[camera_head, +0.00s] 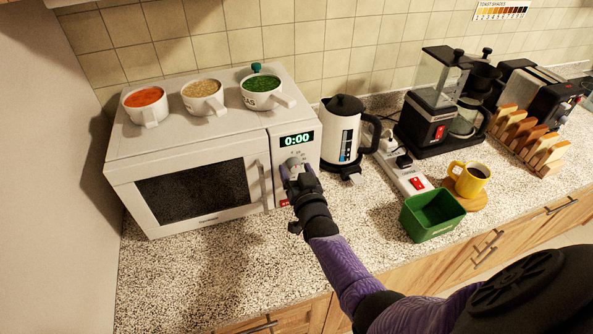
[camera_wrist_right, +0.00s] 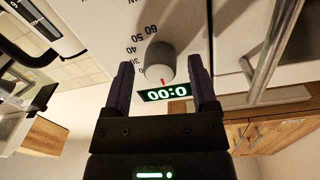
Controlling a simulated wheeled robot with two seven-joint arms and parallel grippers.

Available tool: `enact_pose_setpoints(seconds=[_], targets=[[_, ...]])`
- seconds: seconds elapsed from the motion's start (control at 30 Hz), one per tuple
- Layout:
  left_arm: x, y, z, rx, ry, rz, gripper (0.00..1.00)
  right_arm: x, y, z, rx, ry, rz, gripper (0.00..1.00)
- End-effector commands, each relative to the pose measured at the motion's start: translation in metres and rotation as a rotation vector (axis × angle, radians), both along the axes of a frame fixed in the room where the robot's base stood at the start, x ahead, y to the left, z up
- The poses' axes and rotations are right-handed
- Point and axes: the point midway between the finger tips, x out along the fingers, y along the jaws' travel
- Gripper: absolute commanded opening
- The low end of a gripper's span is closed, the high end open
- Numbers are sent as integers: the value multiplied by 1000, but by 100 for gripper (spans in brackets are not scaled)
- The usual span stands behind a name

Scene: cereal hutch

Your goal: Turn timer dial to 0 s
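The white microwave (camera_head: 205,150) stands at the left of the counter. Its green timer display (camera_head: 297,139) reads 0:00; in the right wrist view the display (camera_wrist_right: 166,92) appears upside down. The grey round timer dial (camera_wrist_right: 160,62) has a red pointer mark beside the display, with numbers 30 to 60 around one side. My right gripper (camera_head: 298,174) is at the microwave's control panel, below the display. In the wrist view its fingers are open on either side of the dial, with visible gaps. Whether the fingertips reach past its face is unclear. My left gripper is out of view.
Several cups (camera_head: 203,98) with coloured contents stand on the microwave. To the right are a kettle (camera_head: 343,132), a power strip (camera_head: 405,178), a green bin (camera_head: 432,214), a yellow mug (camera_head: 472,178) and a coffee maker (camera_head: 428,132). The counter front before the microwave is clear.

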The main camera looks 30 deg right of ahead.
Motion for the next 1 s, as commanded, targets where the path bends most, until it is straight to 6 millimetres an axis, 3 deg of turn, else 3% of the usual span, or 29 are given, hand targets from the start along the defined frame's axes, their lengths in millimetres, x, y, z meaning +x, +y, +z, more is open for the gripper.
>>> enact_pose_setpoints(seconds=[0.33, 0.7, 0.83, 1.0], targets=[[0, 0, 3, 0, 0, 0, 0, -4, 1, 2, 0, -2, 0, 80], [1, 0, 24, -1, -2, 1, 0, -81, 23, 2, 1, 0, -1, 80], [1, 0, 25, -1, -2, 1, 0, -94, 27, 1, 0, -2, 0, 80], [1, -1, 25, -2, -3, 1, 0, -96, 27, 1, 0, -2, 0, 80]])
